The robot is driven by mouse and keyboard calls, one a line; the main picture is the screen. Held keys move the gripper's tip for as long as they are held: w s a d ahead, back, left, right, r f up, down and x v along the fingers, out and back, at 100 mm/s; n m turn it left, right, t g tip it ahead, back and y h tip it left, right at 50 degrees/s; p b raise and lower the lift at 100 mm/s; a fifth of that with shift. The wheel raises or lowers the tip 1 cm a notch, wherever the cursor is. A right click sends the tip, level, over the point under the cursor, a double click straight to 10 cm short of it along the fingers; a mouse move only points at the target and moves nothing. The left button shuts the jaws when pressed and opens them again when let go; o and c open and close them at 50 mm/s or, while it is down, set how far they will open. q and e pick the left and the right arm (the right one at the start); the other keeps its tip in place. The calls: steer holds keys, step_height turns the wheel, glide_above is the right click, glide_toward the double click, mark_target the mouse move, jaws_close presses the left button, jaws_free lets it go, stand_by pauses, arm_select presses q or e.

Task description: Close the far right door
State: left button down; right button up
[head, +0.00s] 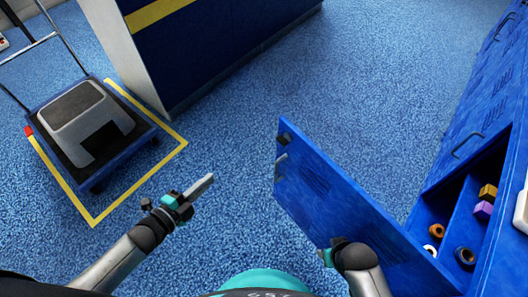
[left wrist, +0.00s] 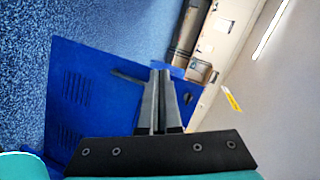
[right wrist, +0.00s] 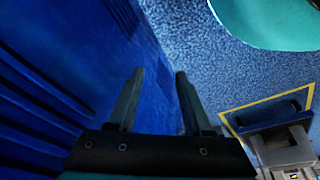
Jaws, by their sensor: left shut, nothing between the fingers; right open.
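A blue door (head: 335,205) of the blue cabinet on the right stands wide open, swung out over the floor. It has vent slots and a dark handle (head: 281,163) near its free edge. The door also shows in the left wrist view (left wrist: 85,110) and, close up, in the right wrist view (right wrist: 75,50). My left gripper (head: 210,179) is shut and empty, left of the door's free edge and apart from it. My right gripper (right wrist: 155,80) is open and empty, close beside the door's face; I cannot tell whether it touches.
The cabinet's open compartment (head: 459,213) holds rolls and small boxes. Other cabinet doors (head: 490,100) with handles are shut. A flat cart (head: 90,175) with a grey bin (head: 82,115) stands at left inside yellow floor tape. Blue floor (head: 345,75) beyond the door is clear.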

arm_select(q)
steer(key=s+d+r+m+h+b, duration=0.1)
steer(key=d+r+m+h+b, duration=0.1)
steer(key=d+r+m+h, duration=0.5)
steer(key=g+y+b, duration=0.1)
steer(key=b, duration=0.2)
glide_toward(277, 140)
steer(key=x, duration=0.5)
steer(key=shift+b+x, duration=0.3)
steer(key=shift+x, duration=0.6)
arm_select(e)
step_height(277, 140, up, 13)
steer(key=w+a+t, duration=0.1)
steer(key=w, duration=0.1)
steer(key=shift+t, duration=0.4)
arm_select(q)
steer(key=shift+w+f+m, duration=0.1)
steer(key=shift+m, duration=0.2)
arm_select(e)
steer(key=shift+w+a+r, duration=0.1)
